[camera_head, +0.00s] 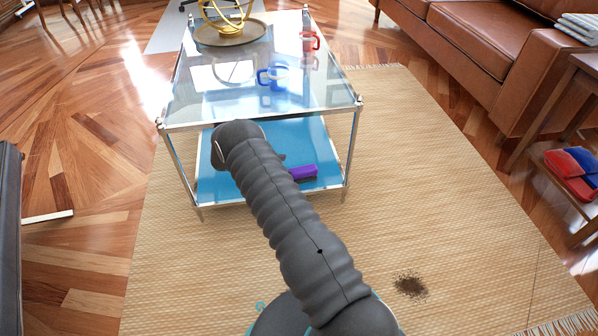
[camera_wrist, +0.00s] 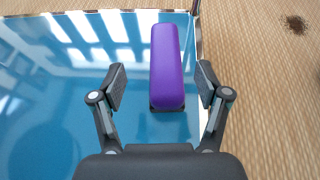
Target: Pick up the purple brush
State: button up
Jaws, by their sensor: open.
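The purple brush (camera_head: 303,172) lies on the blue lower shelf (camera_head: 215,180) of a glass-topped table, partly hidden behind my arm in the head view. In the wrist view the purple brush (camera_wrist: 167,65) is a long block with a dark underside, near the shelf's edge. My gripper (camera_wrist: 160,84) is open, with one finger on each side of the brush's near end. The brush lies between the fingers and beyond them, and no finger clearly touches it. In the head view my gripper is hidden by my arm.
The glass tabletop (camera_head: 195,95) above the shelf holds a blue mug (camera_head: 272,77), a red mug (camera_head: 309,41) and a round tray (camera_head: 204,36). Metal legs (camera_head: 352,150) frame the shelf. A dark patch (camera_head: 410,286) marks the rug (camera_head: 450,200). A brown sofa (camera_head: 480,45) stands right.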

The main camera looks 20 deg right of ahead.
aim_at(301, 169)
jog(key=shift+s+x, duration=0.2)
jog(key=shift+x, duration=1.65)
jog(key=shift+s+x, duration=0.2)
jog(key=shift+x, duration=1.6)
jog(key=shift+a+f, duration=0.15)
jog(key=shift+a, duration=0.05)
jog(key=c, duration=1.3)
